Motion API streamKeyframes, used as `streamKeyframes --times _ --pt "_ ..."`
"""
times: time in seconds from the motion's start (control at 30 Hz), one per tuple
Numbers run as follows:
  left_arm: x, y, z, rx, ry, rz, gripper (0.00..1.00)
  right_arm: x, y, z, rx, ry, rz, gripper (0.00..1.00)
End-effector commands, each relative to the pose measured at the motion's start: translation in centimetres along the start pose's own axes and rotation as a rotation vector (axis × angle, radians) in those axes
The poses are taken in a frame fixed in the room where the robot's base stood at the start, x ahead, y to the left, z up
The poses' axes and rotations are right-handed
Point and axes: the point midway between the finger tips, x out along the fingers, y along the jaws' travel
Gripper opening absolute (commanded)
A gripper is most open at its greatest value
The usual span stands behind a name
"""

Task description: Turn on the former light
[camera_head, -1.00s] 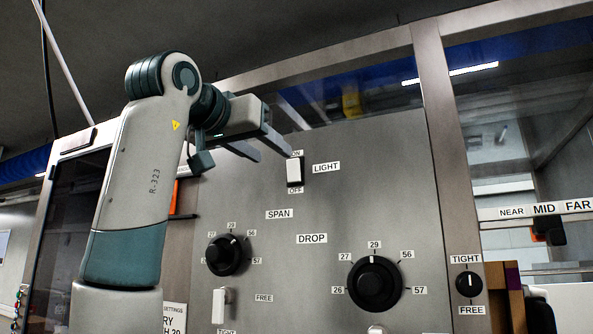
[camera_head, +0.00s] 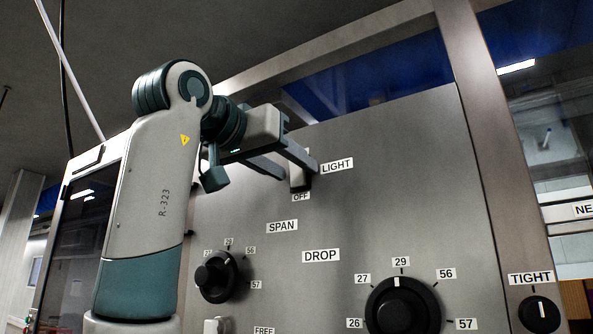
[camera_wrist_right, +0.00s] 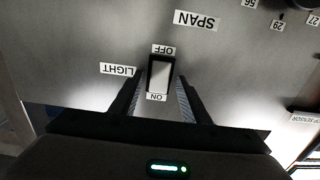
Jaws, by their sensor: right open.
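The light switch is a white rocker in a black frame on the grey panel, beside the LIGHT label (camera_head: 337,165). In the right wrist view the rocker (camera_wrist_right: 159,78) shows upside down, with OFF above it and ON below it. My right gripper (camera_head: 299,172) is open at the switch, and its fingers partly hide the rocker and the ON label in the head view. In the wrist view the fingers (camera_wrist_right: 157,103) stand to either side of the rocker's ON end; I cannot tell whether they touch the panel. My left gripper is out of view.
Below on the panel are the SPAN dial (camera_head: 216,277) and the larger DROP dial (camera_head: 402,307).

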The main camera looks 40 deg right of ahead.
Motion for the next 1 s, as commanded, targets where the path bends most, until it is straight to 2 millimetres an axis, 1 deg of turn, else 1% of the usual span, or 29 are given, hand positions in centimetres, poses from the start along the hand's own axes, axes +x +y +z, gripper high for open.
streamKeyframes --times 0.3,0.33,0.37,0.4,0.47,0.5,0.77,1.0 --pt "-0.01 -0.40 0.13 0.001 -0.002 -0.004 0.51 -0.09 0.02 -0.02 0.000 0.001 0.000 0.42" --pt "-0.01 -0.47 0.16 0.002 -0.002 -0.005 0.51 -0.09 0.02 -0.02 0.000 0.000 0.000 0.37" --pt "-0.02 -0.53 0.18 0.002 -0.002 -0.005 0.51 -0.09 0.02 -0.02 0.000 0.000 0.000 0.30" --pt "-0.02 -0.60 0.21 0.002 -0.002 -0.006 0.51 -0.08 0.02 -0.02 0.000 0.000 0.000 0.21" --pt "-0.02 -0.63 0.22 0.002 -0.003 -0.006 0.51 -0.07 0.01 -0.01 0.000 0.000 0.000 0.06" --pt "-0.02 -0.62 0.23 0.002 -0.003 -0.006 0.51 -0.06 0.01 -0.01 0.000 0.000 0.000 0.01" --pt "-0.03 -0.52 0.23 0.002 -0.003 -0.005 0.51 0.03 -0.02 -0.21 0.000 -0.025 0.000 0.01" --pt "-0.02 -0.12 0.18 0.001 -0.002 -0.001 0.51 0.18 0.05 -0.72 -0.001 -0.143 0.000 0.01"
